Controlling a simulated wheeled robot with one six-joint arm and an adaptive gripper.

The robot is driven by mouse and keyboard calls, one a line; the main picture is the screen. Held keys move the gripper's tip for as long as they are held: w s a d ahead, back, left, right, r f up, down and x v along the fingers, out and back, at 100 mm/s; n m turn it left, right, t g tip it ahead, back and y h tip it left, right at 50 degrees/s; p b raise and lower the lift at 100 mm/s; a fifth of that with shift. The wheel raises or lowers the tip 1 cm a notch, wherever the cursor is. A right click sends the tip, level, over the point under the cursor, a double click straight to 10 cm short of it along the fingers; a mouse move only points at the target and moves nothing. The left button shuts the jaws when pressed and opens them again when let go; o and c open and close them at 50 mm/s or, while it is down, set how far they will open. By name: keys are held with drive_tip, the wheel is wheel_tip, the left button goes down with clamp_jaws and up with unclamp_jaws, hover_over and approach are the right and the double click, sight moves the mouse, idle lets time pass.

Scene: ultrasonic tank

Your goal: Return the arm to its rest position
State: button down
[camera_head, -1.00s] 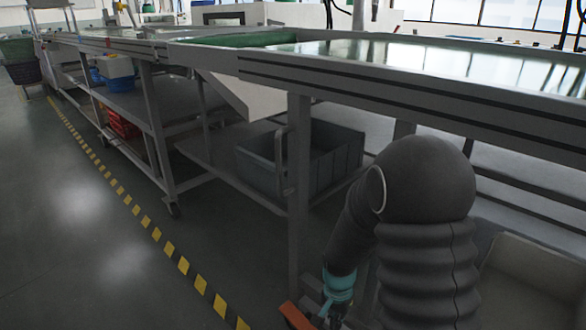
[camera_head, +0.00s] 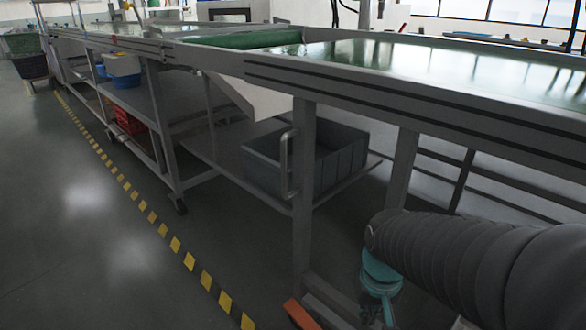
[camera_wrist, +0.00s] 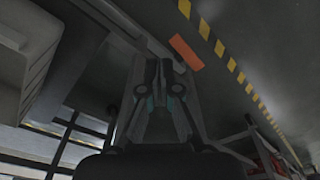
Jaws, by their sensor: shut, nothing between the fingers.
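My gripper (camera_wrist: 159,73) shows in the wrist view with its two dark fingers close together and nothing between them. In the head view my dark, ribbed arm comes in from the lower right, with a teal band near its end. The gripper's fingertips are not clear there. The arm's end is low, in front of the long workbench (camera_head: 400,97) and below its top.
A grey bin (camera_head: 270,165) sits on the bench's lower shelf. An orange piece (camera_head: 301,314) lies low near a bench leg, and also shows in the wrist view (camera_wrist: 186,52). Yellow-black floor tape (camera_head: 189,261) runs along the bench. The floor at left is clear.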

drive_tip(key=s+d+r+t+p, duration=0.1)
drive_tip(key=s+r+t, duration=0.3)
drive_tip(key=r, duration=0.9)
drive_tip(key=shift+s+d+t+p, duration=0.2)
drive_tip(key=shift+s+t+p, duration=0.1)
drive_tip(key=shift+s+p, duration=0.5)
